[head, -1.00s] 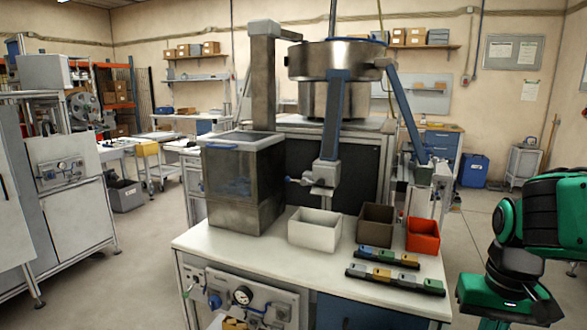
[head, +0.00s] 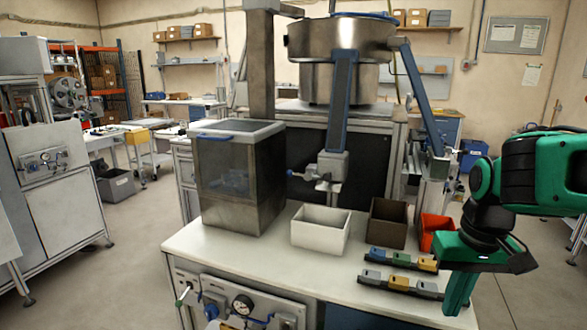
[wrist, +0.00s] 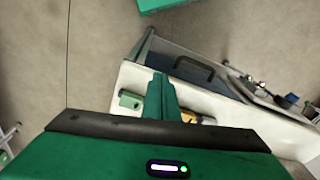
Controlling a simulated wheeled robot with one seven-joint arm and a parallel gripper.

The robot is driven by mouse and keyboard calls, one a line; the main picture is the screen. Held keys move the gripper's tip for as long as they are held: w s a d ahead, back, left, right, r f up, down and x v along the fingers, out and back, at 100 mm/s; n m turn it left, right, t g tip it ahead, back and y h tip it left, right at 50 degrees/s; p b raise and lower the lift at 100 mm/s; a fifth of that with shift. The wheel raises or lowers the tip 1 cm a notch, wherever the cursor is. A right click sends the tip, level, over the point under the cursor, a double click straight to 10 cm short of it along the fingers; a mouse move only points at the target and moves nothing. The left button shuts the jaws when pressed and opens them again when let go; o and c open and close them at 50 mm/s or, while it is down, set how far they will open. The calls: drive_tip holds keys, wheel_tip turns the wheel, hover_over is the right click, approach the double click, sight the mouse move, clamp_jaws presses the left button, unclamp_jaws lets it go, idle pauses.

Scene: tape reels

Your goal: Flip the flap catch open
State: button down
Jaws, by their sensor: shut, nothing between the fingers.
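I cannot pick out the flap catch for certain. A chute outlet (head: 331,168) with a small lever and blue knob (head: 294,173) hangs below the steel bowl hopper. A clear-sided box (head: 237,180) with a blue handle on its lid (head: 216,136) stands to its left on the white table. Two rows of small coloured blocks (head: 400,259) lie near the table's right front. My gripper (head: 456,304) points down at the table's right front corner, in front of the blocks' right ends. In the wrist view, its shut green fingers (wrist: 160,82) are empty, over the table edge.
A white bin (head: 320,230), a brown bin (head: 388,222) and a red bin (head: 436,228) stand behind the blocks; my arm partly hides the red one. A gauge panel (head: 240,305) is on the table's front. The tabletop's left front is clear.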

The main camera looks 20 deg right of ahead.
sight(291, 172)
drive_tip(key=w+a+r+n+t, duration=0.1)
drive_tip(key=w+r+n, duration=0.2)
drive_tip(key=w, duration=0.4)
drive_tip(key=w+a+r+n+t, duration=0.1)
drive_tip(key=w+r+n, duration=0.1)
drive_tip(key=w+r, duration=0.3)
drive_tip(key=w+a+r+n+t+y, duration=0.1)
drive_tip(key=w+a+r+n, duration=0.3)
drive_tip(key=w, duration=0.4)
drive_tip(key=w+a+r+n+t+y, duration=0.1)
drive_tip(key=w+a+r+n+t, duration=0.1)
drive_tip(key=w+a+r+n, duration=0.3)
drive_tip(key=w+a+r+n+t, duration=0.2)
drive_tip(key=w+a+r+n, duration=0.2)
drive_tip(key=w, duration=0.8)
wheel_tip(291, 172, up, 3)
drive_tip(key=a, duration=0.3)
drive_tip(key=shift+w+n+y, duration=0.15)
drive_tip(key=shift+n+y, duration=0.25)
drive_tip(key=shift+d+f, duration=0.1)
drive_tip(key=shift+f, duration=0.05)
